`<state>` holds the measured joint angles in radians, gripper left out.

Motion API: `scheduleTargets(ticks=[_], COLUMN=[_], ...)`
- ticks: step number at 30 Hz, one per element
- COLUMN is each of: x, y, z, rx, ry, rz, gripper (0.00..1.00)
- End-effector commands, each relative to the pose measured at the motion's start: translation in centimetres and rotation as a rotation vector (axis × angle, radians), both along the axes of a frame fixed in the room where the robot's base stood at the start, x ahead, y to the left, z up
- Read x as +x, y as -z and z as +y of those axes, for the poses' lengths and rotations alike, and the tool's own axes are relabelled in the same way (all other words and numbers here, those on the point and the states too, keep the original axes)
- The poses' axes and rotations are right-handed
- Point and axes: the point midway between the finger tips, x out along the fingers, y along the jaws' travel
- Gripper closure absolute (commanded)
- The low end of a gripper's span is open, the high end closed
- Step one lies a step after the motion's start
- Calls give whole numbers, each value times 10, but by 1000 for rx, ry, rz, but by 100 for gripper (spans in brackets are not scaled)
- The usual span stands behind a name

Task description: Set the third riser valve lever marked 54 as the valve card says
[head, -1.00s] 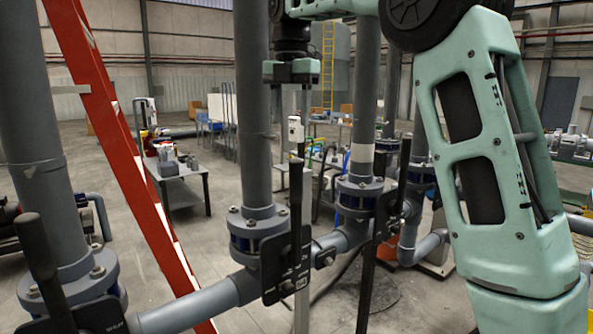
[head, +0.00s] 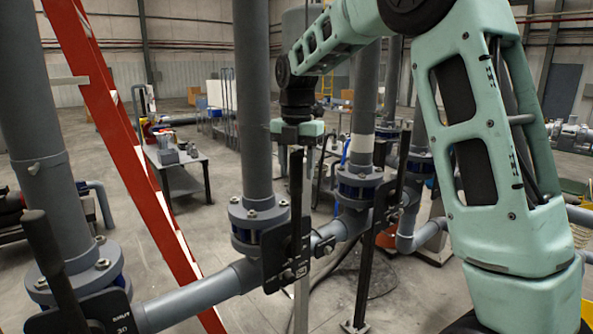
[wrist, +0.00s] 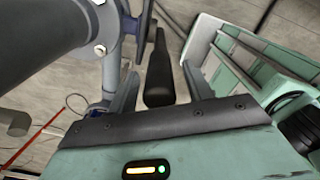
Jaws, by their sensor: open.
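Upright black valve levers stand on grey riser pipes. The lever under my gripper (head: 296,195) stands upright in front of the pipe (head: 254,100) left of centre. Its black plate (head: 273,262) has a small pale label too small to read. My gripper (head: 297,152) points down at this lever's top, open. In the wrist view the black grip (wrist: 159,80) lies between the open fingers, with a gap visible on the right. Another upright lever (head: 402,170) stands farther right, by a pipe with a white band. I cannot read 54 anywhere, and no valve card is readable.
A nearer black lever (head: 50,260) leans at lower left, its plate (head: 122,318) marked 30. A red sloping post (head: 125,150) crosses the left side. A grey horizontal pipe (head: 195,298) joins the risers. A small table (head: 180,160) stands behind on open floor.

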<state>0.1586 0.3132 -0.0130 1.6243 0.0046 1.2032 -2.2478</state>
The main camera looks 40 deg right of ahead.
Motion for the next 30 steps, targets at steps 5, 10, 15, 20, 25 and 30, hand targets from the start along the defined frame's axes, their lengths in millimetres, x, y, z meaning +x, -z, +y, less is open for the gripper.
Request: scheduleTargets(ticks=[5,10,15,20,25,30], x=[0,0,0,0,0,0], y=[17,22,22,22,22,22], z=[0,0,0,0,0,6], rx=[0,0,0,0,-1,-25], ry=[0,0,0,0,0,-2], rz=[1,-1,-1,-1,0,-1], gripper=[50,50,50,88,100,100])
